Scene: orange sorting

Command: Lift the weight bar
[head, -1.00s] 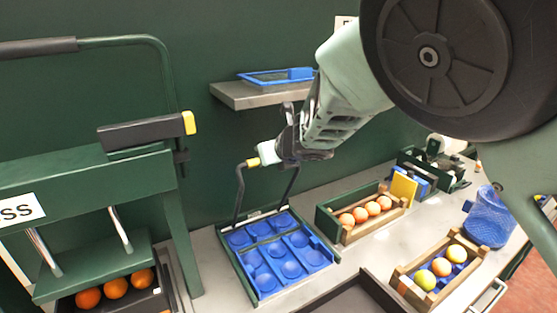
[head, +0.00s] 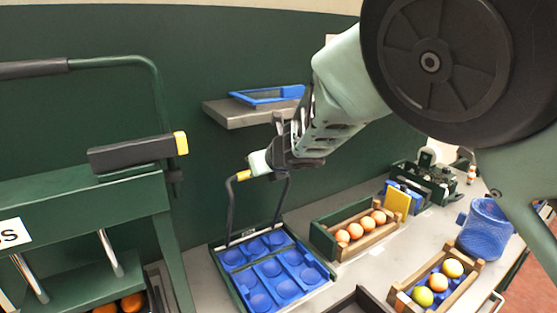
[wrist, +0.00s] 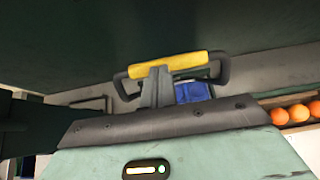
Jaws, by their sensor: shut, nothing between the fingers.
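The bar with a yellow grip (head: 243,176) stands raised on two black legs at the back of a tray with blue round cups (head: 268,268). I take it to be the weight bar. My gripper (head: 261,165) is beside the yellow grip in the head view. In the wrist view my shut fingers (wrist: 157,86) overlap the yellow grip (wrist: 190,62), with nothing visible between them. I cannot tell whether they touch it. My wrist hides part of the bar's right side in the head view.
A green press (head: 75,215) with oranges under it stands left. A shelf (head: 240,112) with a blue frame is on the wall behind my arm. Two wooden crates (head: 357,238) (head: 404,297) of fruit and a blue mesh basket (head: 485,230) are right of the tray.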

